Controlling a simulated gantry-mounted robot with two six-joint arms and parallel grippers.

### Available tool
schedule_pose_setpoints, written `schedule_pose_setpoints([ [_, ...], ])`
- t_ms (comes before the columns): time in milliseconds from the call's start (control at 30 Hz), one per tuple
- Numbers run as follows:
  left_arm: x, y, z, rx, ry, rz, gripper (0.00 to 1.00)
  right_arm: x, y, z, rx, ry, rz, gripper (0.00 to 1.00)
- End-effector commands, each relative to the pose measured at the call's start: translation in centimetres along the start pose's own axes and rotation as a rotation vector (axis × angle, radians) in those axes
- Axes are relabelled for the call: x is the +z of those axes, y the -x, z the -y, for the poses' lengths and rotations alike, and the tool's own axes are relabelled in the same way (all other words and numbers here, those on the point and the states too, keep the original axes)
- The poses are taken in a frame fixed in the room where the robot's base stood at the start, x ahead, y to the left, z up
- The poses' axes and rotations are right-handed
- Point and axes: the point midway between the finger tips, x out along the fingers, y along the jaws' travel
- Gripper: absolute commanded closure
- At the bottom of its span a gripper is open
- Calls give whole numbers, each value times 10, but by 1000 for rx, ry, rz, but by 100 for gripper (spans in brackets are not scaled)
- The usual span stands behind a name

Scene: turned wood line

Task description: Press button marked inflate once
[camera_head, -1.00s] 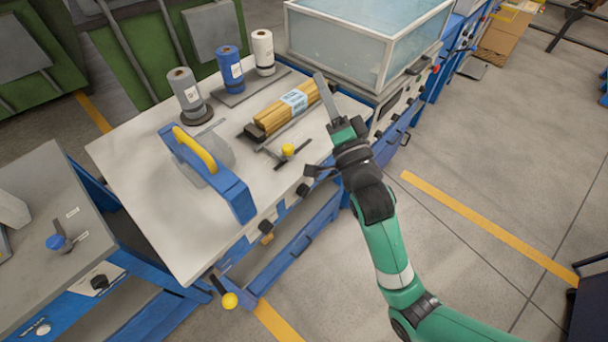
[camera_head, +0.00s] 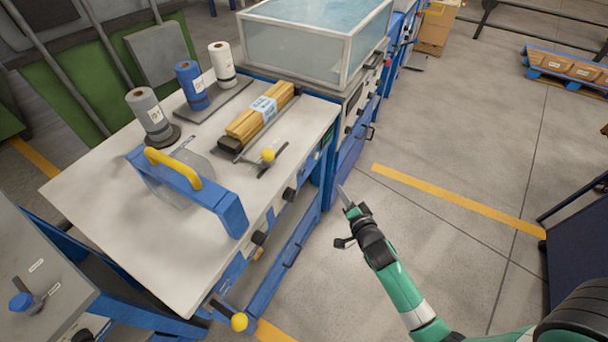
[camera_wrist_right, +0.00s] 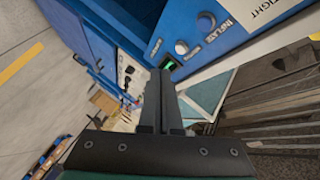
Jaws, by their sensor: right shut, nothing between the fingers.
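In the right wrist view a blue panel (camera_wrist_right: 225,45) carries several small round controls. In the head view my right gripper (camera_head: 345,193) hangs right of the worktable's front edge, over the floor. My left gripper is not in view.
The white-topped worktable (camera_head: 90,190) holds rolls, a bundle of wooden rods (camera_head: 255,118) and a blue frame with a yellow handle (camera_head: 175,167). A glass-sided tank (camera_head: 318,50) stands behind. Black knobs line the front.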

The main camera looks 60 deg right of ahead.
Motion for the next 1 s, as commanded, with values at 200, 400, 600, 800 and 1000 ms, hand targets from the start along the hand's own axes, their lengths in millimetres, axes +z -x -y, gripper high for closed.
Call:
schedule_pose_setpoints([
  [200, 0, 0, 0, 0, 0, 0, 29, -1, -1, 1, -1, -1, -3, 100],
  [400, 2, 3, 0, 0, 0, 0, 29, 1, -4, 2, -2, 0, -2, 100],
  [600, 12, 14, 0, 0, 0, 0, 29, 14, -19, 12, -6, 0, -1, 100],
  [800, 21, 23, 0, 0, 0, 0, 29, 29, -40, 27, -4, 0, -1, 100],
  [1000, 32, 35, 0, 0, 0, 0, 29, 41, -57, 38, -4, 0, -2, 100],
])
